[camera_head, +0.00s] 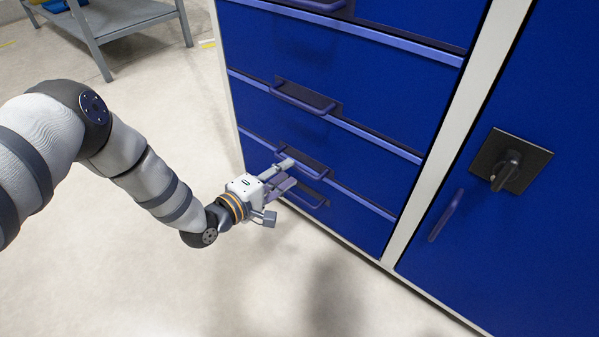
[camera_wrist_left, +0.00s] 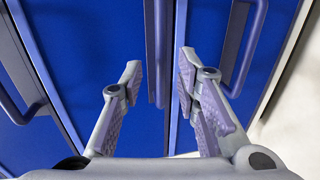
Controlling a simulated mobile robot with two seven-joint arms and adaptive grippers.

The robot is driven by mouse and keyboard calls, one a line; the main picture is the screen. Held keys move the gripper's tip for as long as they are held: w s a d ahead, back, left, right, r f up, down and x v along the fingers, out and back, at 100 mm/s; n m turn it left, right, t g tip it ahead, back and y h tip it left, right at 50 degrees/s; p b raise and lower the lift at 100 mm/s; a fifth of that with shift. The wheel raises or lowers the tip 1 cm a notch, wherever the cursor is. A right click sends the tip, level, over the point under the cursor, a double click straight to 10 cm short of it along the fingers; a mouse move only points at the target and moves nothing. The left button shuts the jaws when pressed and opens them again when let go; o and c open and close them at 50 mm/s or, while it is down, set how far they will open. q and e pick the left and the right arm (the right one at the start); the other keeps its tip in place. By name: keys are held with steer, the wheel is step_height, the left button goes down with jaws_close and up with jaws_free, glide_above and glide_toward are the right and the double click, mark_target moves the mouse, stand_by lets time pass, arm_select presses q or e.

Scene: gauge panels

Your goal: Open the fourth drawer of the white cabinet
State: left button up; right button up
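The white-framed cabinet (camera_head: 470,112) has blue drawer fronts with dark bar handles, and its drawers look shut. I cannot count all the drawers, as the top is cut off. My left gripper (camera_head: 283,173) is at the two lowest handles in the head view. In the wrist view the left gripper (camera_wrist_left: 158,74) is open, and a middle handle (camera_wrist_left: 158,45) lies between its spread fingers, without clear contact. The lowest handle (camera_wrist_left: 245,45) is right of the fingers, and a higher handle (camera_wrist_left: 22,105) is to the left. My right gripper is not in view.
A blue door with a black knob plate (camera_head: 511,160) and a bar handle (camera_head: 446,215) stands to the right of the drawers. A grey metal shelf or cart (camera_head: 122,22) stands at the back left. The pale floor (camera_head: 200,290) in front is clear.

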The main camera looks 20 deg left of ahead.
mark_target(295, 167)
arm_select(q)
steer(key=b+x, duration=0.1)
steer(key=x, duration=0.3)
steer(key=shift+w+d+f, duration=0.1)
steer(key=shift+w+d, duration=0.05)
steer(key=shift+w, duration=0.1)
jaws_close()
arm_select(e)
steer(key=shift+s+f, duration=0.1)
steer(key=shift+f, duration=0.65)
arm_select(q)
steer(key=shift+s, duration=0.1)
